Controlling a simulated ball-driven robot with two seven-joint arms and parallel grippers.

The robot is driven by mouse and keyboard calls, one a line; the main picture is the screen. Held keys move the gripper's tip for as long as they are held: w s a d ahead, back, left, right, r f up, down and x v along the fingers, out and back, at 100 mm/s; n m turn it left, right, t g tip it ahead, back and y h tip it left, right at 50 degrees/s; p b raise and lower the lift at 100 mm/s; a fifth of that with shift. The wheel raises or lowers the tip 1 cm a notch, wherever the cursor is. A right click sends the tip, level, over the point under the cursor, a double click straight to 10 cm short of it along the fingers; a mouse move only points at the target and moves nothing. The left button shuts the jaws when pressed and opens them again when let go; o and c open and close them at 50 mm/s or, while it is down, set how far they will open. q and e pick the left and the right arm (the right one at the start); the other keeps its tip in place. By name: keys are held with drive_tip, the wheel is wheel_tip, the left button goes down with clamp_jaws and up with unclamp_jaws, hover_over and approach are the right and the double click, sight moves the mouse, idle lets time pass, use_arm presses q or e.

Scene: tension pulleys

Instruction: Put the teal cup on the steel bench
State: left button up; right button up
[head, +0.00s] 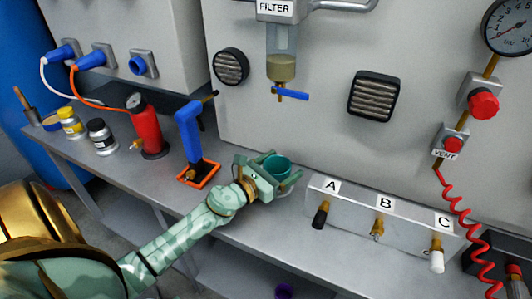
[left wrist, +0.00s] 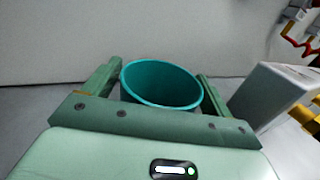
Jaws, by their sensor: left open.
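The teal cup (head: 277,166) is upright at the steel bench (head: 262,222), between the blue-handled valve and the block marked A, B, C. Its open rim faces up. In the left wrist view the cup (left wrist: 161,84) sits between the two fingers, with a gap on each side. My left gripper (head: 279,177) is open around the cup, and its palm hides part of the cup's near side. Whether the cup's base touches the bench is hidden. My right gripper is not in view.
A grey block (head: 350,213) with stubs A, B and C stands close to the right of the cup. The panel wall (head: 310,130) rises behind.

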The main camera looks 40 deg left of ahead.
use_arm(q)
drive_tip(key=s, duration=0.3)
drive_tip(key=s+a+b, duration=0.1)
drive_tip(key=s, duration=0.3)
drive_tip(key=s+b, duration=0.1)
drive_tip(key=s, duration=0.2)
drive_tip(key=shift+s+a+f, duration=0.2)
drive_tip(key=shift+s+a, duration=0.05)
drive_tip(key=shift+a, duration=0.05)
drive_tip(key=shift+s+r, duration=0.15)
drive_tip(key=shift+s, duration=0.25)
